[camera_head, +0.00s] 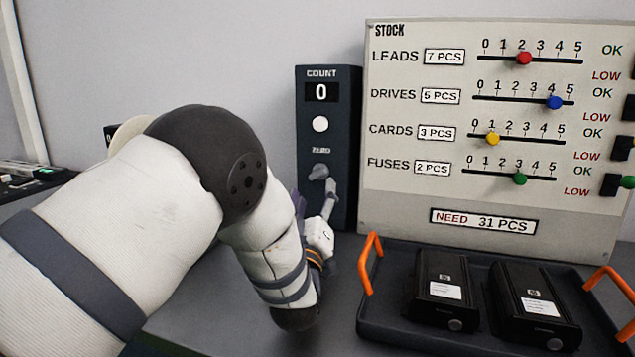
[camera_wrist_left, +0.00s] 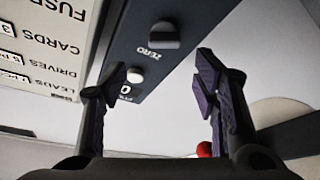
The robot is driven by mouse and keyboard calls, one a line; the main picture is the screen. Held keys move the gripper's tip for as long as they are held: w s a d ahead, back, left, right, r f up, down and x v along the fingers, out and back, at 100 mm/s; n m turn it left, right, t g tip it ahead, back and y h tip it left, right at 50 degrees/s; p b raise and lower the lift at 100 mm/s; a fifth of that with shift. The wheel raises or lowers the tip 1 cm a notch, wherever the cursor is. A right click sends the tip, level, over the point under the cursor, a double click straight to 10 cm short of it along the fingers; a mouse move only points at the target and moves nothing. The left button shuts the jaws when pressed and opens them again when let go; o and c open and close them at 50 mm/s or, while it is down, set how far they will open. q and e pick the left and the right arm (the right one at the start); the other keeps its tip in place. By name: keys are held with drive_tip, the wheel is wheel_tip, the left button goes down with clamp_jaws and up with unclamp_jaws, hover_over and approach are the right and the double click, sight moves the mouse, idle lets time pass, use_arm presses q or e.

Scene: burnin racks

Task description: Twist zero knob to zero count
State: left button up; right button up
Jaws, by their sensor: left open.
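The dark count box (camera_head: 342,90) stands upright against the wall and its display (camera_head: 321,92) reads 0. A white button (camera_head: 320,124) sits under the display. The grey zero knob (camera_head: 320,171) is lower on the same face, below the ZERO label. My left gripper (camera_head: 315,196) is just in front of and below the knob, its fingers apart. In the left wrist view, which shows the box upside down, the open fingers (camera_wrist_left: 163,72) have purple pads and nothing between them. The knob (camera_wrist_left: 165,36) appears beyond the tips; contact cannot be told. My right gripper is not in view.
A stock board (camera_head: 400,215) with coloured sliders stands right of the box, its sign reading NEED 31 PCS. A dark tray (camera_head: 375,325) with orange handles holds two black drives (camera_head: 441,265) in front. A red round thing (camera_wrist_left: 204,149) shows in the wrist view.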

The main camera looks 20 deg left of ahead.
sight(318, 177)
use_arm(q)
drive_tip(key=w, duration=0.3)
drive_tip(key=w+a, duration=0.1)
drive_tip(key=w, duration=0.1)
drive_tip(key=shift+w+b, duration=0.2)
drive_tip(key=shift+b, duration=0.2)
drive_tip(key=shift+w+r, duration=0.45)
drive_tip(key=shift+r, duration=0.05)
drive_tip(key=c, duration=1.2)
